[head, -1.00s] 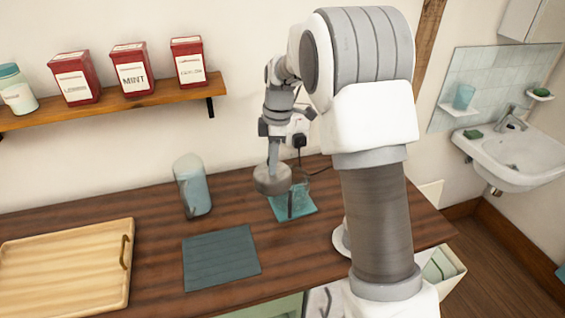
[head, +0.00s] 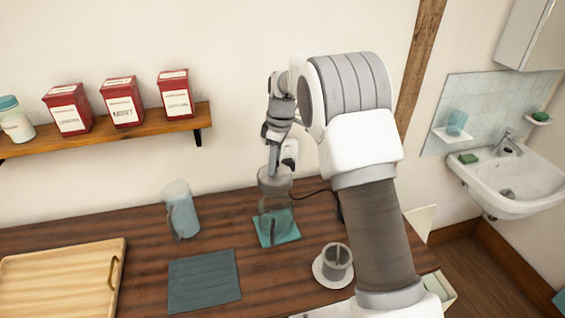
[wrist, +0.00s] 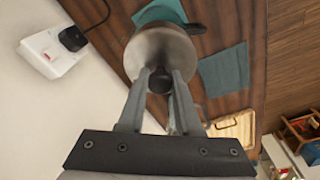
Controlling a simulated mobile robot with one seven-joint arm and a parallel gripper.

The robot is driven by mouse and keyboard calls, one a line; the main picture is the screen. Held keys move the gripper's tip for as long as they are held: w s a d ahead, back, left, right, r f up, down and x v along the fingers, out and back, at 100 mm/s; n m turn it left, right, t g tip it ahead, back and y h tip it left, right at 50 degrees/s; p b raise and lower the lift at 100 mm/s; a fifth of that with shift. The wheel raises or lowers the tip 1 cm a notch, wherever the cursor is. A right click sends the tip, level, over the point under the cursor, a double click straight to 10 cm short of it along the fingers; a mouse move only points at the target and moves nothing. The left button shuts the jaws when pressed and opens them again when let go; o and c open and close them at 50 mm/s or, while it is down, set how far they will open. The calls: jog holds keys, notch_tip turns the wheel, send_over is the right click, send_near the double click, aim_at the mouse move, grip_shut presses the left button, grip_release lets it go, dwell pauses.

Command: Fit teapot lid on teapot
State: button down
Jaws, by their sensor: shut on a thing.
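My gripper (wrist: 159,76) is shut on the dark knob of the teapot lid. The lid (wrist: 161,48) is a round grey disc; in the head view (head: 275,177) it is roughly level, right over the teapot. The teapot (head: 276,208) is clear glass and stands on a teal mat (head: 291,235). In the wrist view the lid covers most of the teapot; a dark piece, perhaps its handle, sticks out beside the lid. I cannot tell whether the lid touches the teapot's rim.
A glass jug (head: 181,212) stands left of the teapot. A dark cloth (head: 205,280) and a wooden tray (head: 62,280) lie in front and left. A grey cup (head: 337,262) on a saucer stands at the right. A wall socket with a plug (wrist: 55,50) and cable is close behind.

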aim_at(275, 177)
jog(key=shift+w, duration=0.15)
dwell(0.4)
jog(key=shift+f+b, duration=1.8)
jog(key=shift+f, duration=0.9)
jog(key=shift+f, duration=0.1)
jog(key=shift+f+b, duration=0.95)
jog(key=shift+f, duration=0.4)
jog(key=shift+f, duration=0.25)
jog(key=c, duration=0.5)
grip_release()
jog(key=shift+r, duration=0.1)
